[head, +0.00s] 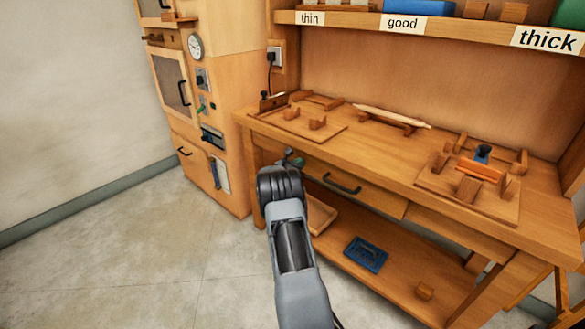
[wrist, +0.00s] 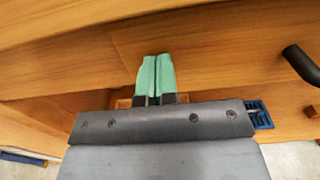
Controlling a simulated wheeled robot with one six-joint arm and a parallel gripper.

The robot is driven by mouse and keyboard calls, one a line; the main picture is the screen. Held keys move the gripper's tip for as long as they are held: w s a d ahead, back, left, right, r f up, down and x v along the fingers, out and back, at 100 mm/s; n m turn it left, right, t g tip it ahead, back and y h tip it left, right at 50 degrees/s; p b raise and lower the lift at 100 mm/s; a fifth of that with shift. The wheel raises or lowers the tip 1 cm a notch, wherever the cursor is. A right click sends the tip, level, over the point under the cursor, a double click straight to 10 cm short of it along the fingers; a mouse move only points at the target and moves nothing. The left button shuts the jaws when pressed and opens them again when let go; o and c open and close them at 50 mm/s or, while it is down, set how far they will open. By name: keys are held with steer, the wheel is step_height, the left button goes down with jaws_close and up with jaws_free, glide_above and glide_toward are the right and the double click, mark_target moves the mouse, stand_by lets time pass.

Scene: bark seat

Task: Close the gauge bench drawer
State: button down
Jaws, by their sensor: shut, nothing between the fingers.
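The gauge bench (head: 450,205) stands on the right in the head view. Its wooden drawer (head: 372,199) has a black bar handle (head: 342,183) and sits under the bench top. The drawer front looks nearly in line with the bench front; I cannot tell whether a small gap remains. My gripper (head: 294,160) is at the left end of the drawer front, left of the handle. In the wrist view its green fingertips (wrist: 155,76) are together and empty, pointing at the wood. The handle (wrist: 300,65) shows at the right there. Contact with the wood is unclear.
A lower shelf (head: 385,270) holds a blue tray (head: 366,254), a wooden tray (head: 320,215) and a small block (head: 425,291). Wooden fixtures (head: 310,123) stand on the bench top. A cabinet (head: 215,110) stands to the left. The floor (head: 150,255) at left is clear.

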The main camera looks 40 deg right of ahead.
steer(key=a+p, duration=0.1)
steer(key=a, duration=1.3)
steer(key=shift+s+p, duration=0.4)
steer(key=shift+s, duration=0.05)
steer(key=s+a+f+m+g+y, duration=0.2)
steer(key=s+f+m+g+y, duration=0.15)
steer(key=s+f+m, duration=0.2)
steer(key=s+a+r+m+g+y+p, duration=0.2)
steer(key=s+a+r+m+y+p, duration=0.2)
steer(key=s+a+m, duration=0.15)
steer(key=s+a+r+m+t+y+p, duration=0.2)
steer(key=a+r+p, duration=0.4)
steer(key=r, duration=0.5)
steer(key=s+a+r+m+t+y+p, duration=0.3)
steer(key=s+a+r+y+p, duration=0.2)
steer(key=a+r, duration=0.6)
steer(key=s+a+r+m+t+y+p, duration=0.2)
steer(key=s+a+r+p, duration=0.3)
steer(key=r, duration=0.7)
steer(key=a+t+y+p, duration=0.1)
steer(key=a+p, duration=0.1)
steer(key=a, duration=0.2)
steer(key=shift+s+m+y, duration=0.15)
steer(key=shift+m+y, duration=0.15)
steer(key=shift+y, duration=0.05)
